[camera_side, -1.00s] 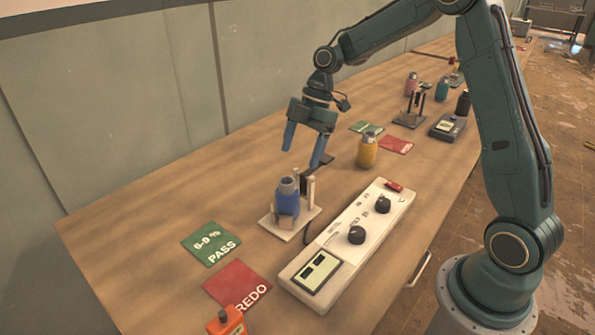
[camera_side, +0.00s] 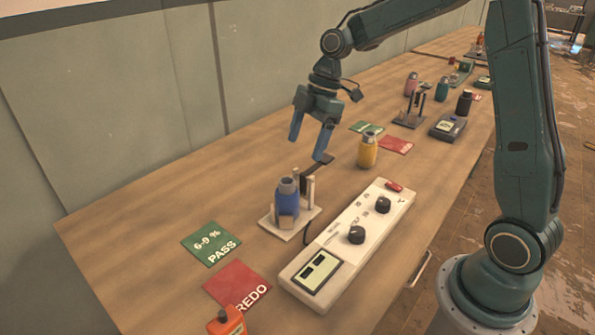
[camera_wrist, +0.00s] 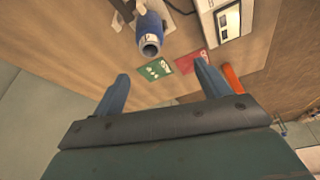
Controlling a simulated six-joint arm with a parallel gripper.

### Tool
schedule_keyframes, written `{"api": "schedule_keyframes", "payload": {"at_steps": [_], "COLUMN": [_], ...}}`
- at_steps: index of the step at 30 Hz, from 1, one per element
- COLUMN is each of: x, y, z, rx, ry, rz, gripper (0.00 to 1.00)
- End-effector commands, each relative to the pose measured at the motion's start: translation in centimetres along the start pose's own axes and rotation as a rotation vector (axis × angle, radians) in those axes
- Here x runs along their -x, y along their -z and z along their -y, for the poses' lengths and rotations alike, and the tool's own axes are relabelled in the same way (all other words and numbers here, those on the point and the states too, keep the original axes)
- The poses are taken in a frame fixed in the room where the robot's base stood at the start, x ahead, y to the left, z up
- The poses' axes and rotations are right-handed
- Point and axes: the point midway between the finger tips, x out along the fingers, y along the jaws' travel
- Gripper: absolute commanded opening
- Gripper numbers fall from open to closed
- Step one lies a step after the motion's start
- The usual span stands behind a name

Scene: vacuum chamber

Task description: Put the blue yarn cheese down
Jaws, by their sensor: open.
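A green PASS card (camera_side: 211,244) and a red REDO card (camera_side: 237,286) lie left of the white control box (camera_side: 345,235). An orange meter (camera_side: 226,322) sits at the front edge. A yellow cheese (camera_side: 367,150) stands to the right. Bare wood lies left of the stand.

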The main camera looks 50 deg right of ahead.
Motion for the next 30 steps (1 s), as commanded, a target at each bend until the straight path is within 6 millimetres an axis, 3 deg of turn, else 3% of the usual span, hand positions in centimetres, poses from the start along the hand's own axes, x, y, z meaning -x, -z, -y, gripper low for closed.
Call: {"api": "schedule_keyframes", "payload": {"at_steps": [6,15,30], "x": [3.5,7.0,9.9], "y": [1.6,2.5,0.8], "z": [3.8,9.6,19.3], "rx": [-0.175,-0.435,-0.875], "ry": [-0.081,-0.202,-0.407], "rz": [0.039,0.056,-0.02], "gripper": [0.76,0.76,0.76]}}
